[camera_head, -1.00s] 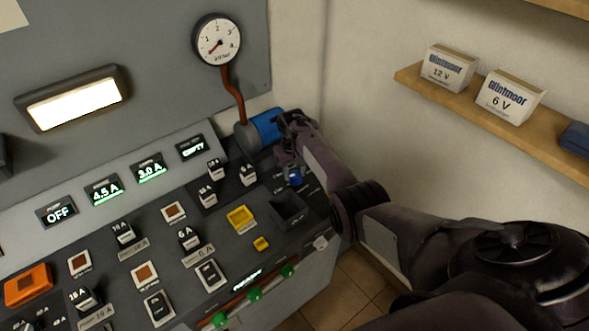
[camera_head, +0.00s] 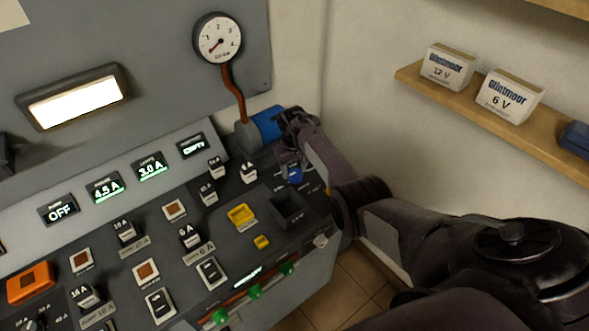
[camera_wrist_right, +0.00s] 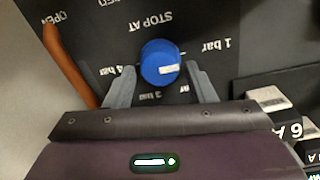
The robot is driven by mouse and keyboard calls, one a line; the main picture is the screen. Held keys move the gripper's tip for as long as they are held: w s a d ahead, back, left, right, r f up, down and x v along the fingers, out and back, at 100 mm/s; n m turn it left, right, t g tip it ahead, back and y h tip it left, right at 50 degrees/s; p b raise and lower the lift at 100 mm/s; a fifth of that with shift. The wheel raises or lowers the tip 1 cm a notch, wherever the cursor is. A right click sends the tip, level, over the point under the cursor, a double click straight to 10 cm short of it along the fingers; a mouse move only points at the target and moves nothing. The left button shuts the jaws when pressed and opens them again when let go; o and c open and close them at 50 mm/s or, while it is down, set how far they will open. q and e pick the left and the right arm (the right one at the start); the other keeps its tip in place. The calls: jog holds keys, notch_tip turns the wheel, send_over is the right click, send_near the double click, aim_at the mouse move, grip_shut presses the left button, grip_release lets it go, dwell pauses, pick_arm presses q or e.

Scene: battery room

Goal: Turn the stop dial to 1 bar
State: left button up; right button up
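The blue stop dial (camera_wrist_right: 161,63) sits on the dark panel under the print "STOP AT", which appears upside down in the right wrist view. A white mark on the dial faces the lower right, roughly between "1 bar" at its right and the lower labels. In the head view the dial (camera_head: 295,175) shows just below my right gripper (camera_head: 290,152). In the wrist view the fingers of my right gripper (camera_wrist_right: 160,70) are open, one on each side of the dial, with small gaps. My left gripper is not in view.
An orange bar (camera_wrist_right: 70,65) runs beside the left finger in the wrist view, near "OPEN". A blue cylinder (camera_head: 267,123) lies behind my right gripper. A round gauge (camera_head: 218,38) hangs on the grey wall, needle low on its left. Switches and a yellow block (camera_head: 241,215) stand left.

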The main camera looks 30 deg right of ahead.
aim_at(294, 172)
jog(key=shift+o, duration=0.7)
jog(key=shift+s+f, duration=0.1)
notch_tip(294, 172, up, 8)
jog(key=shift+a+f, duration=0.1)
jog(key=shift+a, duration=0.05)
